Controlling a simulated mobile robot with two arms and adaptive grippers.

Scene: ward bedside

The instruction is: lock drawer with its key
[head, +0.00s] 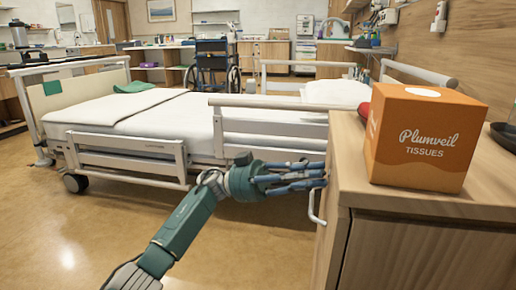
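The wooden bedside cabinet (432,206) stands at the right, its drawer front (328,193) seen at a steep angle. A pale curved handle (314,208) sticks out from that front. My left gripper (321,176) reaches in from the left, its blue fingers pointing at the drawer front just above the handle. Its fingertips are at or very near the front; I cannot tell whether they touch it or hold something. I can make out neither the key nor the lock; the fingers cover that spot. My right gripper is not in view.
An orange tissue box (424,138) stands on the cabinet top, with a red object (364,110) behind it and a dark dish (503,135) at the right. A bed (185,123) with rails lies beyond my arm. A wheelchair (211,66) stands farther back. Floor at lower left is clear.

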